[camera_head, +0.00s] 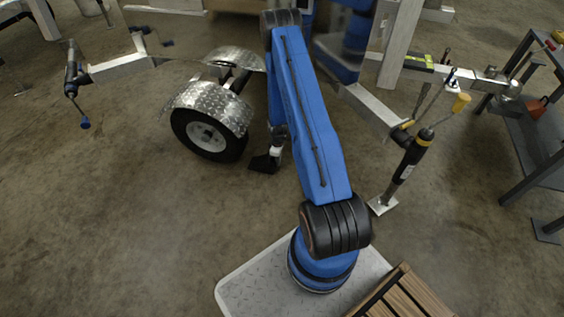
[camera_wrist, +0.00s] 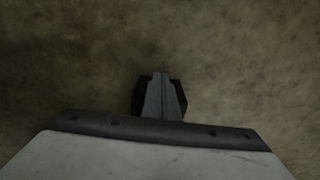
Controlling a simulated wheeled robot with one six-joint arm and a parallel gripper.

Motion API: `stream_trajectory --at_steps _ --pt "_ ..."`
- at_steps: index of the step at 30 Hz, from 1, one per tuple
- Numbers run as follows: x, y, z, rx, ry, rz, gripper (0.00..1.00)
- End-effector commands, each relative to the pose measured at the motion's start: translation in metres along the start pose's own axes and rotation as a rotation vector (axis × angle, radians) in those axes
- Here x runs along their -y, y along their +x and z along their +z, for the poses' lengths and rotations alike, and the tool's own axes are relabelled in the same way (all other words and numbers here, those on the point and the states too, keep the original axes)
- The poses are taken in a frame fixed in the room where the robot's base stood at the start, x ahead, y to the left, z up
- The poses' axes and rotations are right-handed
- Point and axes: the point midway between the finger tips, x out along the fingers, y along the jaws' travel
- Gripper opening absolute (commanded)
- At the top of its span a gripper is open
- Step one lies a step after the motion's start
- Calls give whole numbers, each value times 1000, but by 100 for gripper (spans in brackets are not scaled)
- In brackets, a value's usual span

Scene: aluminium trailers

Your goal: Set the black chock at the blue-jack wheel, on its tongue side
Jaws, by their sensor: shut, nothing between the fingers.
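In the head view, the black chock (camera_head: 263,163) lies on the floor, to the right of a wheel (camera_head: 207,135) under a diamond-plate fender (camera_head: 215,103). A gap of floor separates chock and tyre. My gripper (camera_head: 276,153) points down just at the chock's right side; my arm partly covers this area. In the wrist view, my shut fingers (camera_wrist: 160,98) show in front of a dark shape, which may be the chock; whether they touch it I cannot tell. The jack with a blue handle knob (camera_head: 85,123) stands at the far left, by a tongue (camera_head: 122,66).
A second tongue with a black-and-yellow jack (camera_head: 408,160) stands to the right of my arm. A dark metal bench (camera_head: 525,130) is at the right edge. Wooden slats (camera_head: 405,295) lie at the bottom right. The floor left of and below the wheel is clear.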

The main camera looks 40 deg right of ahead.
Motion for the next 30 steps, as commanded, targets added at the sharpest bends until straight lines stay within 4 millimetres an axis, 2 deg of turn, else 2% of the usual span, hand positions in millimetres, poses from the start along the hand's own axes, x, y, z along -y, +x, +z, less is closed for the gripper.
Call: stream_trajectory --at_steps 14,17,24,27,30 --pt "0 0 -7 0 -1 0 0" --pt "0 0 -19 0 -2 1 0" --pt "0 0 -65 -1 -3 2 0" --pt "0 0 -75 0 -1 0 0" --pt "0 0 -75 0 0 0 0"
